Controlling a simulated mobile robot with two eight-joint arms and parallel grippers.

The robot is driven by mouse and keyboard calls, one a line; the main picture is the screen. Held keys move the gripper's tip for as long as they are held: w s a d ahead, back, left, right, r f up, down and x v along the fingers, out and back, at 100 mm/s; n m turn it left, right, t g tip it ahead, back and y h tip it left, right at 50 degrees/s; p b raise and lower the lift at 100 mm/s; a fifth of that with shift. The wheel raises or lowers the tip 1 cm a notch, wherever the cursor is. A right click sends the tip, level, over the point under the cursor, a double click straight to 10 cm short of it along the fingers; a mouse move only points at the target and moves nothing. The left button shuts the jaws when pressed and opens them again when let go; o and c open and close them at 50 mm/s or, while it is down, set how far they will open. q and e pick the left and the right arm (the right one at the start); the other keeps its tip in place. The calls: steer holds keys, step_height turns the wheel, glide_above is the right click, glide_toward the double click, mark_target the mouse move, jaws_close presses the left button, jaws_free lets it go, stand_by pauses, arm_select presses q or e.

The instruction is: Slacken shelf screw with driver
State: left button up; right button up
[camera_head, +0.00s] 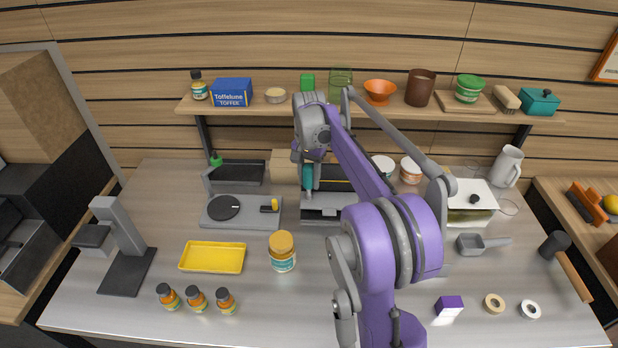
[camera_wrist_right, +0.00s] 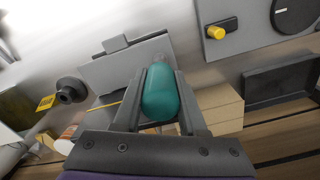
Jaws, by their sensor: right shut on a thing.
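My right gripper (camera_head: 308,168) reaches over the middle back of the counter and is shut on a teal driver handle (camera_head: 308,177). In the right wrist view the handle (camera_wrist_right: 160,96) sits between the two dark fingers of the gripper (camera_wrist_right: 158,88). The driver's shaft and tip are not clear in either view. The handle is in front of a grey stand with a flat plate (camera_head: 320,213), whose plate also shows in the right wrist view (camera_wrist_right: 112,70). I cannot make out the shelf screw. My left gripper is not in view.
A grey board (camera_head: 240,222) with a black disc and yellow knob lies left of the gripper. A yellow tray (camera_head: 212,257), an orange-lidded jar (camera_head: 282,252) and small bottles (camera_head: 196,299) stand in front. A loaded wall shelf (camera_head: 450,110) spans the back.

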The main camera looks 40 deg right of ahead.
jaws_close()
steer(key=shift+n, duration=1.2)
steer(key=shift+n, duration=1.1)
steer(key=shift+n, duration=1.2)
steer(key=shift+n, duration=1.1)
